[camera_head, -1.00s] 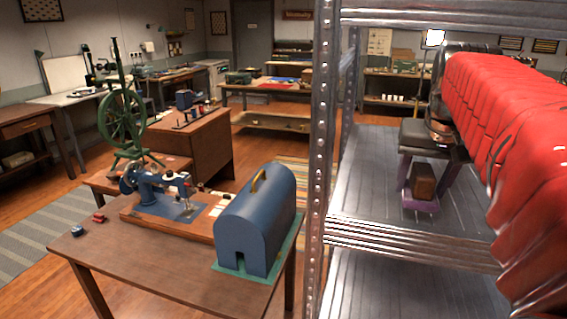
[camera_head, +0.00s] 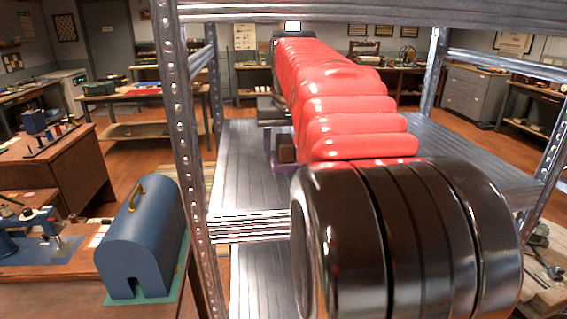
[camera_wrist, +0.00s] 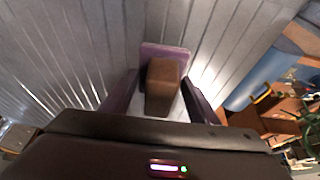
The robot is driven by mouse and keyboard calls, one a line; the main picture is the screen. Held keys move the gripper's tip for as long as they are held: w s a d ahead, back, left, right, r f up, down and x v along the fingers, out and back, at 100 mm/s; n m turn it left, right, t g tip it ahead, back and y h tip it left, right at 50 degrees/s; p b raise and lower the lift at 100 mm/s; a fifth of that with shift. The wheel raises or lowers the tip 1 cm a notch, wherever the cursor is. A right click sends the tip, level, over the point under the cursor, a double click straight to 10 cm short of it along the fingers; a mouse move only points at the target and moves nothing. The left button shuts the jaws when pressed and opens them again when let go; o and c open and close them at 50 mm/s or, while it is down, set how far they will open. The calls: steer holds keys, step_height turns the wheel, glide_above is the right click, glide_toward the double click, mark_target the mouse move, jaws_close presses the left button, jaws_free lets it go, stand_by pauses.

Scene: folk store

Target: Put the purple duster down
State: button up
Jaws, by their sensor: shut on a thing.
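The purple duster (camera_wrist: 166,50) has a brown block on a purple pad. In the wrist view it sits between the two fingers of my gripper (camera_wrist: 162,92), which is shut on it. In the head view the duster's brown block (camera_head: 286,148) shows just left of my red arm, over the grey metal shelf board (camera_head: 240,185). My gripper (camera_head: 276,150) is partly hidden there by my arm. Whether the pad touches the board I cannot tell.
The shelf board looks bare around the duster. A metal upright (camera_head: 180,130) stands at its left front, with another board (camera_head: 262,285) below. A blue domed case (camera_head: 145,240) and a sewing machine (camera_head: 40,230) stand on a table to the left.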

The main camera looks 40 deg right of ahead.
steer(key=shift+f, duration=1.7)
steer(key=o, duration=0.9)
steer(key=shift+f, duration=0.1)
steer(key=shift+o, duration=0.2)
steer(key=shift+a+r, duration=0.1)
steer(key=shift+r, duration=0.25)
steer(key=shift+s+a+r, duration=0.3)
steer(key=shift+s+r, duration=0.15)
steer(key=shift+r, duration=0.15)
steer(key=shift+s+a+r, duration=0.25)
steer(key=shift+s+r, duration=0.2)
steer(key=shift+r, duration=0.1)
steer(key=shift+s+a, duration=1.05)
steer(key=shift+s, duration=0.45)
steer(key=shift+s+a, duration=1)
steer(key=shift+s, duration=0.55)
steer(key=shift+s+a, duration=1.05)
steer(key=shift+s, duration=0.45)
